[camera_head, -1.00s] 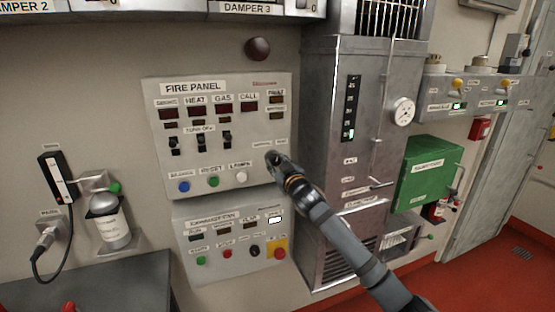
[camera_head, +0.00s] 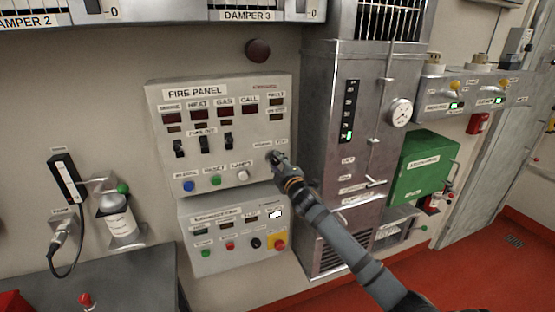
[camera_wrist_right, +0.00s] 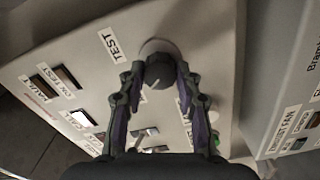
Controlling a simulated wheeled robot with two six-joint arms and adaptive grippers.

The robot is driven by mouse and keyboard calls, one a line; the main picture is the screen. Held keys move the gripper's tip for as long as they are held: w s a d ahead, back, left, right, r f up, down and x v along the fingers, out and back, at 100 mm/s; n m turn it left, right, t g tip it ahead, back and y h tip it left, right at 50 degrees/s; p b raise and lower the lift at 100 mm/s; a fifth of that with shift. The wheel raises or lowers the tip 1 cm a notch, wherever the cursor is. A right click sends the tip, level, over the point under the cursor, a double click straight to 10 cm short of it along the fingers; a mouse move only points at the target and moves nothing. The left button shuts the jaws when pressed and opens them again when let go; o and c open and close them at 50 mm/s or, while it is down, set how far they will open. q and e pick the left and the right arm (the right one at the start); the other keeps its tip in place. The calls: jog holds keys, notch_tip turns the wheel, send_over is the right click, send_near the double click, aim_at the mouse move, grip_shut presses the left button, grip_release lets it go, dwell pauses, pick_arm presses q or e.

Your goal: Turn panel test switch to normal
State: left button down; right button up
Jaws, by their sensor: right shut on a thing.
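The fire panel (camera_head: 222,100) is a pale grey box on the wall. Its test switch is a dark round knob (camera_wrist_right: 160,71) with a pale pointer line, seen in the right wrist view beside a TEST label (camera_wrist_right: 113,44). My right gripper (camera_wrist_right: 157,78) is shut on the knob, one finger on each side. In the head view my right gripper (camera_head: 276,160) reaches the panel's lower right and hides the knob. The pointer line slants in the wrist view; I cannot tell which label it points to. My left gripper is not in view.
Several black toggles (camera_head: 203,145) and coloured buttons (camera_head: 188,185) sit left of the gripper. A second panel (camera_head: 235,240) is below. A grey metal cabinet (camera_head: 345,110) stands close on the right. A bottle (camera_head: 118,219) and a table (camera_head: 110,285) are at lower left.

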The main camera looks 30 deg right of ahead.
jog(key=shift+n+p, duration=0.3)
jog(key=shift+n, duration=0.3)
jog(key=o, duration=1.1)
jog(key=shift+o, duration=0.2)
jog(key=shift+s, duration=0.25)
jog(key=v, duration=1.1)
jog(key=shift+s, duration=0.25)
